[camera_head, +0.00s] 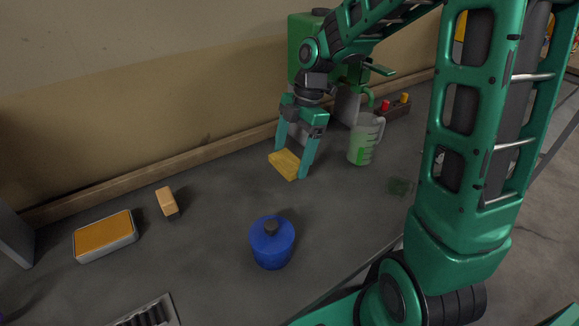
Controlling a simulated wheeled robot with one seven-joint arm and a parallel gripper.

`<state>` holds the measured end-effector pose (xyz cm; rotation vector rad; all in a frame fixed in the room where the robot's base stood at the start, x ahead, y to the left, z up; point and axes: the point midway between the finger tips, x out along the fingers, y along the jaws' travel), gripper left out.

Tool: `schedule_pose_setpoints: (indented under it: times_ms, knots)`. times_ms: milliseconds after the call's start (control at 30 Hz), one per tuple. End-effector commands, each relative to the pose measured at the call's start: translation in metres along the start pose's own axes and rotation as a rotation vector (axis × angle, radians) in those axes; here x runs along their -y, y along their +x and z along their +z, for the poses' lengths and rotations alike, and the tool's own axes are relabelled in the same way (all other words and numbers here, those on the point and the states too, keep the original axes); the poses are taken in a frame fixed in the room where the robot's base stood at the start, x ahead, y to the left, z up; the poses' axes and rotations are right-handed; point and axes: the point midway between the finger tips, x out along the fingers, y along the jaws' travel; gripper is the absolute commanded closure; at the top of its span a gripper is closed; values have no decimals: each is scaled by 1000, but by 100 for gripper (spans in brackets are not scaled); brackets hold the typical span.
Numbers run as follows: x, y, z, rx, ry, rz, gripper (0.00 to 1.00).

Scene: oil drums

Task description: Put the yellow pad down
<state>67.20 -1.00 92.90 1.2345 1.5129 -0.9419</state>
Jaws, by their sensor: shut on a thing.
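The yellow pad (284,165) is a flat, pale yellow block between the two fingers of my gripper (292,163). My gripper points down over the back middle of the grey worktop and is shut on the pad. The pad looks slightly tilted. I cannot tell whether its lower side touches the worktop.
A measuring jug (364,140) stands close right of my gripper. A green machine (307,45) is behind it. A blue canister (272,243) stands in front. A tin with an orange top (105,237) and a small orange block (167,201) lie left. Worktop (215,215) between block and canister is clear.

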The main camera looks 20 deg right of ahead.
Motion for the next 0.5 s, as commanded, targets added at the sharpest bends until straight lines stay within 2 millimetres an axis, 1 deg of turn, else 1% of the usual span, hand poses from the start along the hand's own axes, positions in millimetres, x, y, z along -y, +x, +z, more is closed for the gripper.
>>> schedule_pose_setpoints:
  times_ms: [167, 400, 500]
  knots:
    - [-2, 7, 5, -1, 2, -2, 44]
    - [-1, 37, 13, -2, 3, -2, 44]
    - [-1, 40, 14, -1, 1, 0, 44]
